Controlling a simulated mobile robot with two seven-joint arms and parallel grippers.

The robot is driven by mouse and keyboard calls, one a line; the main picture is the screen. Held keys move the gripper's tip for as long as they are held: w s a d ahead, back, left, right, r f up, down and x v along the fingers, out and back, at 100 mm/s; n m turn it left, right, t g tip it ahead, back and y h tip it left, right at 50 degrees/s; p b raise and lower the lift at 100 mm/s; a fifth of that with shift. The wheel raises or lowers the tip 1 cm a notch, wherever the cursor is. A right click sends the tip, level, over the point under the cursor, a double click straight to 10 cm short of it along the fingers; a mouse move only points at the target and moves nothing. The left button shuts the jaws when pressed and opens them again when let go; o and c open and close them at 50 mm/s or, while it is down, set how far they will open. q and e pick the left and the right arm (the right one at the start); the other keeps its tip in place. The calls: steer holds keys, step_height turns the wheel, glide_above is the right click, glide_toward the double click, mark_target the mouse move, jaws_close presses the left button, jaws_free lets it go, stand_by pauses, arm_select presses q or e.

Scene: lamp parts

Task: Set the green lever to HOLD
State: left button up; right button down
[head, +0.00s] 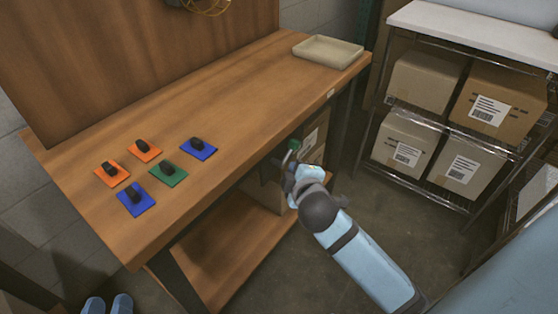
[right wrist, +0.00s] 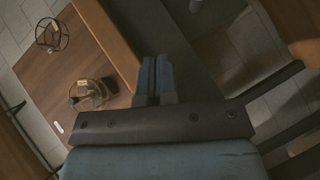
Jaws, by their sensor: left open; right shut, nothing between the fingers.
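A green plate (head: 157,178) with a black lever-like piece (head: 168,168) on it lies on the wooden bench. Any HOLD marking is too small to read. My left gripper (head: 108,305) shows only as two blue fingertips set apart at the bottom left edge of the head view, off the bench and away from the green plate. My right gripper (right wrist: 155,80) is shut and empty in the right wrist view. In the head view my right arm reaches to beside the bench's front edge, right of the plate; its fingertips are hard to make out there.
Two orange plates (head: 118,180) and two blue plates (head: 145,207) with similar black pieces surround the green one. A beige tray (head: 343,51) stands at the bench's far right end. The bench between is clear. A rack (head: 459,129) with cardboard boxes stands at right.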

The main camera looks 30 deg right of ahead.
steer(key=shift+w, duration=0.1)
stand_by(0.3)
steer(key=b, duration=0.3)
glide_toward(292, 145)
steer(key=w+a, duration=0.2)
steer(key=x, duration=0.3)
steer(key=shift+b, duration=0.35)
steer(key=shift+w+d+f+b, duration=0.15)
steer(key=shift+d+f+b, duration=0.1)
steer(key=shift+d, duration=0.25)
steer(key=shift+w+d+f+b, duration=0.15)
steer(key=shift+d+f+b, duration=0.1)
steer(key=shift+d, duration=0.25)
steer(key=shift+w+d+f, duration=0.15)
steer(key=shift+w+d, duration=0.05)
steer(key=shift+d, duration=0.25)
arm_select(q)
steer(key=shift+d+r+h, duration=0.35)
steer(key=shift+d+h, duration=0.45)
steer(key=shift+d, duration=0.05)
